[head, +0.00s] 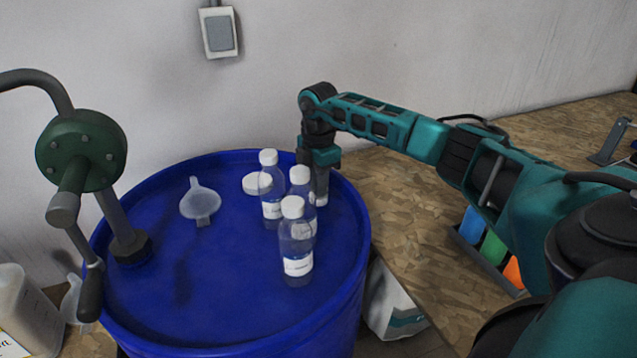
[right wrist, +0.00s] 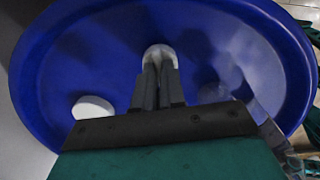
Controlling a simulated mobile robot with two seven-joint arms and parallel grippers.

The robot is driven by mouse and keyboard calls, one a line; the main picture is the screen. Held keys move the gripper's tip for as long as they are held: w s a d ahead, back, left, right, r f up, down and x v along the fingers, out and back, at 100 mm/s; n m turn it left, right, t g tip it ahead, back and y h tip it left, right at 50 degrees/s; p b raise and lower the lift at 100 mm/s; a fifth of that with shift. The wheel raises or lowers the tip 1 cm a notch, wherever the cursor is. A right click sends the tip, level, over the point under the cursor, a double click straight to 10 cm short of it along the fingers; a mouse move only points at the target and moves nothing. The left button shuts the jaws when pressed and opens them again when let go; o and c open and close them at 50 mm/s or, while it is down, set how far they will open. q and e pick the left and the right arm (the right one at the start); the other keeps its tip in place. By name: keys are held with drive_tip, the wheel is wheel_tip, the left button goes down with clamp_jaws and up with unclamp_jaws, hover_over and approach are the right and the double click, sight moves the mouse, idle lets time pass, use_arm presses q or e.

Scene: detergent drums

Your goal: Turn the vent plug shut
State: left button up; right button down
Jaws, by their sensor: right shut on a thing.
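The blue drum (head: 190,310) stands upright, and its top fills most of the right wrist view (right wrist: 45,60). My right gripper (head: 321,192) reaches down to the drum top near its right rim. In the right wrist view my right gripper (right wrist: 160,75) has its fingers close together on a small white round piece, which I take as the vent plug (right wrist: 159,50). Only a sliver of the plug (head: 321,202) shows below the fingers in the head view. How far it is turned cannot be seen. My left gripper is not in view.
Three clear bottles with white caps (head: 296,243) stand just left of my right gripper. A white round lid (head: 256,184) and a translucent funnel (head: 201,203) lie on the drum. A green hand-crank pump (head: 82,150) rises at the left. A wooden bench (head: 420,225) is at the right.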

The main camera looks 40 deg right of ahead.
drive_tip(key=shift+d+m, duration=0.1)
drive_tip(key=shift+m, duration=0.7)
drive_tip(key=c, duration=1.2)
unclamp_jaws()
wheel_tip(320, 180, up, 13)
